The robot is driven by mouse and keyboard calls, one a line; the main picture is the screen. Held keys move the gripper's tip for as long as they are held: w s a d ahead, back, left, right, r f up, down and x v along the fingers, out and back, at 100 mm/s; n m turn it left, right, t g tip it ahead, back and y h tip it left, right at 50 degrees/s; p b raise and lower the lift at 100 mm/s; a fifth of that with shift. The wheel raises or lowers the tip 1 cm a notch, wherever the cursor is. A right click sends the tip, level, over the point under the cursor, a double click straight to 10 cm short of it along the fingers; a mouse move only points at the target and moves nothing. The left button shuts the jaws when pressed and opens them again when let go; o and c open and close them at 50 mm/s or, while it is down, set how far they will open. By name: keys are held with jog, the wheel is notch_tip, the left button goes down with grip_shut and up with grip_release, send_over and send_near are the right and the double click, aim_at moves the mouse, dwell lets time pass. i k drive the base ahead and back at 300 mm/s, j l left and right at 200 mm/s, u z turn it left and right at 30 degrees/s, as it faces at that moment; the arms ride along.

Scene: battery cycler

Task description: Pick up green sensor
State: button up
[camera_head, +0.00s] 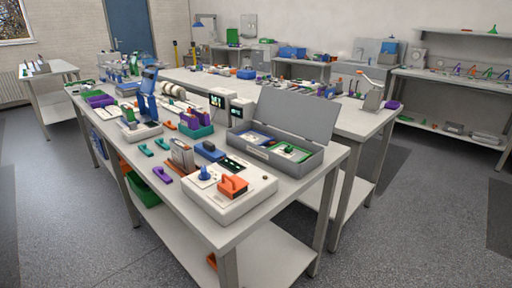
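No single thing is clearly marked as the green sensor. Two small teal-green pieces lie on the near bench (231,229), left of its middle: one teal piece (146,150) and a second teal piece (162,144) just right of and behind it. A flat bright-green part (291,152) lies inside the open grey case (308,162) on the right of the bench. These parts are small in the picture, so their details cannot be told. My gripper is not in view.
A white box with an orange part (233,186) stands at the bench's near corner. A purple piece (162,174), a grey block (181,154) and a blue upright device (148,92) stand around the teal pieces. Grey floor (60,220) is clear on the left.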

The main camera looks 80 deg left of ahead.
aim_at(289, 149)
jog(key=i+j+u, duration=0.15)
jog(key=u, duration=0.3)
jog(key=i+u, duration=0.3)
jog(key=u, duration=0.15)
jog(key=i+u, duration=0.25)
jog(key=u, duration=0.2)
jog(key=i+l+u, duration=0.1)
jog(key=u, duration=0.35)
jog(key=i+l+u, duration=0.2)
jog(key=u, duration=0.25)
jog(key=i+l+u, duration=0.1)
jog(key=i+u, duration=0.25)
jog(key=i+l+u, duration=0.15)
jog(key=u, duration=0.2)
jog(key=i+l+u, duration=0.4)
jog(key=j, duration=0.1)
